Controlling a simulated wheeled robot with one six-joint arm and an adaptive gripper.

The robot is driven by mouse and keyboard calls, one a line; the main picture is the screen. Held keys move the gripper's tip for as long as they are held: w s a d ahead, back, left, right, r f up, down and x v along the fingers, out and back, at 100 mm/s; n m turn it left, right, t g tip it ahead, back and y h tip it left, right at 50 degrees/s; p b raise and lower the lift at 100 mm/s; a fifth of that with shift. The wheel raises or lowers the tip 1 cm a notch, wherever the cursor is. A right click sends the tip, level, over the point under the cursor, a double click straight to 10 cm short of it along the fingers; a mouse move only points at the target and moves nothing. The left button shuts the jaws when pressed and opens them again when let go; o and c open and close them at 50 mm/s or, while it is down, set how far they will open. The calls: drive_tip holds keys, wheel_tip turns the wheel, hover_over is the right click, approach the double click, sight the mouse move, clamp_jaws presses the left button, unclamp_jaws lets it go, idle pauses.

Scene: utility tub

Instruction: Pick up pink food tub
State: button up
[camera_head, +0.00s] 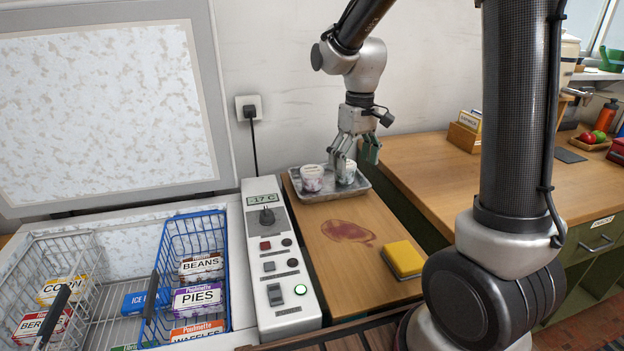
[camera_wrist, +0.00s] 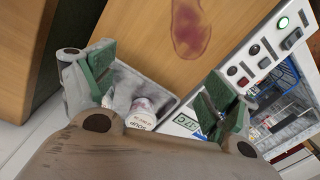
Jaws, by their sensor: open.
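Two small tubs stand in a grey metal tray (camera_head: 338,193) at the back of the wooden counter. The left one, white with pink-purple marks, looks like the pink food tub (camera_head: 312,179). The other tub (camera_head: 346,174) is paler and partly hidden behind my fingers. My gripper (camera_head: 353,160) points down over the tray's right side, nearest the paler tub. In the wrist view my gripper (camera_wrist: 160,88) has its green-padded fingers wide apart, with nothing held. A white-lidded tub with pinkish marks (camera_wrist: 146,106) shows between them, lower in the picture; its base is hidden by the wrist housing.
A white control panel (camera_head: 280,270) stands left of the counter, beside an open freezer with wire baskets (camera_head: 190,225) of food packs. A reddish stain (camera_head: 347,231) and a yellow sponge (camera_head: 403,259) lie on the counter in front of the tray. The wall is close behind.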

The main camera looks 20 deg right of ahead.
sight(313, 170)
drive_tip(key=w+a+f+n, duration=0.1)
drive_tip(key=w+n, duration=0.1)
drive_tip(key=w, duration=0.3)
drive_tip(key=w+a+f+n, duration=0.1)
drive_tip(key=w+a+n, duration=0.1)
drive_tip(key=w, duration=0.3)
drive_tip(key=w+a+f+n+t, duration=0.1)
drive_tip(key=w+a+n, duration=0.1)
drive_tip(key=w, duration=0.3)
drive_tip(key=shift+a+f+y, duration=0.15)
drive_tip(key=shift+y, duration=0.25)
drive_tip(key=shift+f+n, duration=0.3)
drive_tip(key=shift+n, duration=0.2)
drive_tip(key=f, duration=0.5)
drive_tip(key=a+f, duration=0.1)
drive_tip(key=f, duration=0.1)
drive_tip(key=shift+a+f, duration=0.1)
drive_tip(key=shift+f, duration=0.1)
drive_tip(key=shift+c, duration=0.2)
drive_tip(key=shift+r, duration=0.1)
drive_tip(key=c, duration=1.2)
